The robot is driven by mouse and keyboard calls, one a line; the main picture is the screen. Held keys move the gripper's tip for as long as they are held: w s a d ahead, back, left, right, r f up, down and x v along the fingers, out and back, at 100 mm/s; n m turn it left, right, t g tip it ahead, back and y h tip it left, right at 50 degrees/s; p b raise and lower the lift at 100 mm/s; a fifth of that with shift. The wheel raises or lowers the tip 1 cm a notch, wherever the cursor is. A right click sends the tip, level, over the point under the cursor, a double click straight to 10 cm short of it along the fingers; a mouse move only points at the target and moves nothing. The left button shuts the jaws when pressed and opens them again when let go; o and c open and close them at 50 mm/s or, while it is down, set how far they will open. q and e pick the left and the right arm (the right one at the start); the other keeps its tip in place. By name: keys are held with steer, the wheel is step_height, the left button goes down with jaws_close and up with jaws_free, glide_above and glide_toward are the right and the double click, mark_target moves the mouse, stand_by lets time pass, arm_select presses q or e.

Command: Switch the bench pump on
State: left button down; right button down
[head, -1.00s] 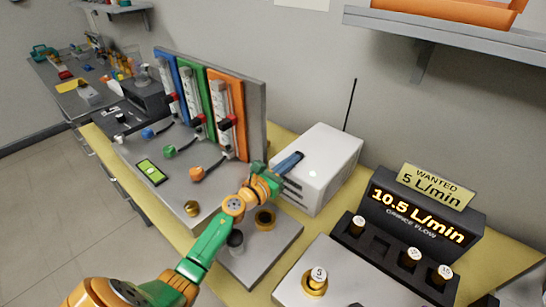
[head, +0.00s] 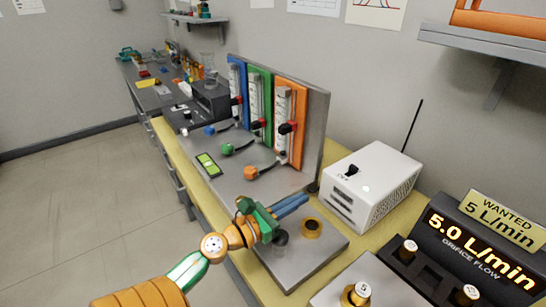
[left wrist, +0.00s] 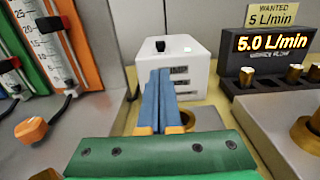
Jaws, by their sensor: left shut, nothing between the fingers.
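The bench pump, a white box (head: 385,200), stands against the wall on the yellow bench. Its top carries a black toggle switch (head: 351,170) and a small pale, lit lamp (head: 366,188). The pump also shows ahead in the left wrist view (left wrist: 190,70), with the switch (left wrist: 160,46) on top. My left gripper (head: 303,200) has blue fingers closed together, with nothing between them. The fingers point toward the pump from its front left, lower than the switch and seemingly apart from it. In the left wrist view the fingertips (left wrist: 165,72) overlap the pump's front. My right gripper is out of view.
The flowmeter panel (head: 315,115) with coloured knobs stands left of the pump. A brass ring (head: 312,228) sits on a grey plate below my fingers. At right, a display (head: 462,232) reads 5.0 L/min under a "WANTED 5 L/min" sign (head: 505,220). An antenna (head: 412,125) rises behind the pump.

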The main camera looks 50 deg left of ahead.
arm_select(q)
steer(key=s+b, duration=0.2)
steer(key=s, duration=0.5)
steer(key=shift+a, duration=0.45)
steer(key=shift+w, duration=0.1)
